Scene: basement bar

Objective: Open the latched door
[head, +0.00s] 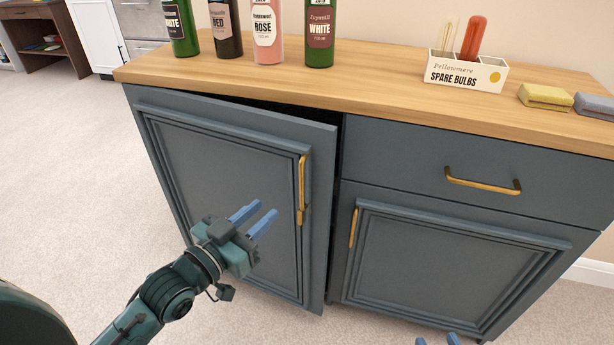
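The blue-grey cabinet's left door (225,170) stands slightly ajar, with a dark gap along its top and right edge. Its vertical brass handle (302,188) is near the door's right edge. My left gripper (267,207) is in front of this door, left of and a little below the handle. Its blue fingers are apart with nothing between them. The right lower door (450,260) looks shut and has a brass handle (353,228) on its left side. Only the blue fingertips of my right gripper (437,340) show at the bottom edge, apart. No separate latch is visible.
A drawer with a brass handle (482,186) is above the right door. The wooden countertop (370,85) holds several bottles, a spare bulbs box (465,82) and two sponge-like blocks, one yellow (545,97). Carpet (70,170) to the left is clear.

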